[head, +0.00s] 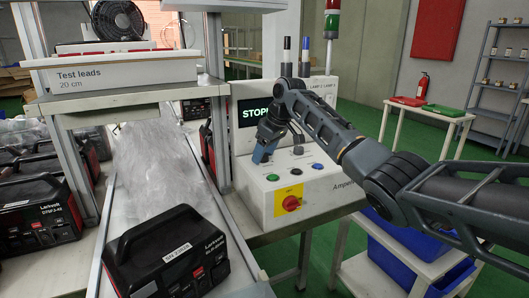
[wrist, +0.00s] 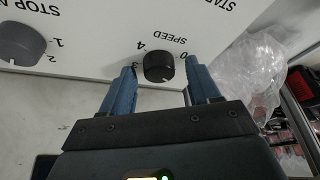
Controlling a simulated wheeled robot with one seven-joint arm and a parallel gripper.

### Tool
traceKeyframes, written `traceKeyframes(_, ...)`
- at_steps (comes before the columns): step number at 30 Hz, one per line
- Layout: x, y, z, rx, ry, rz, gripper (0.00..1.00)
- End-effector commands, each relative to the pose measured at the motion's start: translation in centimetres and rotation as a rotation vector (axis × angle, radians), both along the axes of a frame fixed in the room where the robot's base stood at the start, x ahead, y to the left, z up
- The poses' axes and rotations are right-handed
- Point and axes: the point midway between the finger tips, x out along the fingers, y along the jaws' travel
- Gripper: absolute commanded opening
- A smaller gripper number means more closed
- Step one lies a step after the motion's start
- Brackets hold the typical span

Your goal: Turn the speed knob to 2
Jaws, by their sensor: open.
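The black speed knob (wrist: 158,66) sits on the white panel (wrist: 95,45), under an upside-down "SPEED" label in the wrist view. The numbers 4, 3 and 0 show around it; I cannot make out its pointer. My gripper (wrist: 160,72) is open, with one blue finger on each side of the knob and gaps between. I cannot tell how deep the fingertips reach. In the head view my gripper (head: 262,154) is at the front of the control box (head: 258,207) and hides the speed knob.
A grey knob (wrist: 20,44) marked 1 and 2 is at the left in the wrist view; a clear plastic bag (wrist: 248,70) is at the right. The box has a "STOP" display (head: 255,112), a green button (head: 273,177) and a red switch (head: 291,203). A conveyor holds a black charger (head: 175,255).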

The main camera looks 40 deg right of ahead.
Motion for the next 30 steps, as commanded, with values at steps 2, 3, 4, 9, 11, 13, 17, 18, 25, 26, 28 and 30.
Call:
traceKeyframes(2,0.00,0.01,-0.01,0.000,0.000,0.000,0.61)
traceKeyframes(3,0.00,0.01,-0.01,0.000,0.000,0.000,0.61)
traceKeyframes(4,0.00,0.01,-0.01,0.000,0.000,0.000,0.61)
traceKeyframes(9,-0.01,0.00,0.01,0.000,0.000,0.000,0.48)
traceKeyframes(11,-0.01,0.00,0.01,0.000,0.000,0.000,0.42)
traceKeyframes(13,0.00,0.00,0.01,0.000,0.000,0.000,0.35)
traceKeyframes(17,-0.01,0.00,0.02,0.001,0.000,-0.001,0.23)
traceKeyframes(18,-0.01,0.00,0.02,0.001,0.000,-0.001,0.19)
traceKeyframes(25,-0.01,0.02,0.04,0.001,0.000,-0.002,0.07)
traceKeyframes(26,-0.01,0.03,0.06,0.001,0.000,-0.004,0.07)
traceKeyframes(28,-0.02,0.07,0.11,0.002,0.001,-0.013,0.07)
traceKeyframes(30,-0.02,0.09,0.16,0.003,0.001,-0.030,0.07)
